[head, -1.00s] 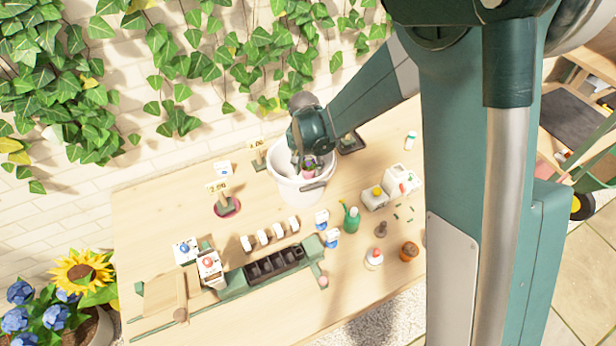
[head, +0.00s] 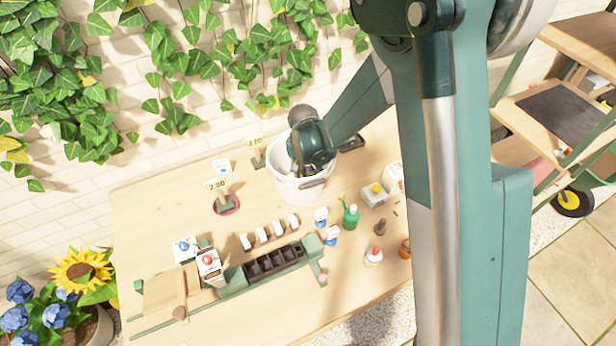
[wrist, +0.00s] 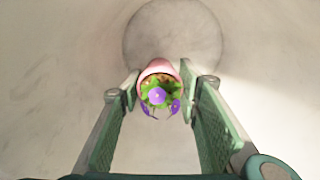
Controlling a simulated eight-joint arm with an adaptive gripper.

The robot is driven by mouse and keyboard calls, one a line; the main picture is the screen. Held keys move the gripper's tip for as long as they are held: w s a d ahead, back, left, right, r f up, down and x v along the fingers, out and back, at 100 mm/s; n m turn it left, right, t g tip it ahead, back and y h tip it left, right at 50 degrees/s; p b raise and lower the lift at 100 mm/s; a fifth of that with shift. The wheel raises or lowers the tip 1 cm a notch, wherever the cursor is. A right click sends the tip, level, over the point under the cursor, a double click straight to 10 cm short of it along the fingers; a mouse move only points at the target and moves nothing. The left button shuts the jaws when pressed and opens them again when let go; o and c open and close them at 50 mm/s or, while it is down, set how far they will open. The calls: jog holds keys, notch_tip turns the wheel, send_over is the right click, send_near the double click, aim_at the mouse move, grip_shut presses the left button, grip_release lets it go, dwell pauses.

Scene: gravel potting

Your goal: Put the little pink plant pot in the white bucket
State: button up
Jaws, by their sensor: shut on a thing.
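The white bucket (head: 292,187) stands toward the back of the table, under the end of my arm. My gripper (head: 307,170) reaches down into its mouth. In the wrist view my gripper (wrist: 160,82) is shut on the little pink plant pot (wrist: 158,66), with a finger on each side. Green leaves and purple flowers grow from the pot and face the wrist camera. The bucket's pale inner wall (wrist: 60,60) surrounds the pot, and its round bottom lies beyond it. In the head view the pot is mostly hidden by my gripper.
A green spray bottle (head: 351,216) and white containers (head: 374,195) stand right of the bucket. Price signs (head: 217,187) stand to its left. A green rack with a dark tray (head: 274,262) and several small white items lie in front.

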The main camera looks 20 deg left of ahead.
aim_at(306, 176)
jog(key=shift+f, duration=0.65)
jog(key=shift+f, duration=0.2)
jog(key=o, duration=0.7)
jog(key=shift+c, duration=0.2)
jog(key=shift+r, duration=0.2)
jog(key=shift+s+r, duration=0.25)
jog(key=shift+r, duration=1.75)
jog(key=shift+s+r, duration=0.25)
jog(key=shift+r, duration=1.7)
jog(key=shift+s+r, duration=0.25)
jog(key=shift+r, duration=1.75)
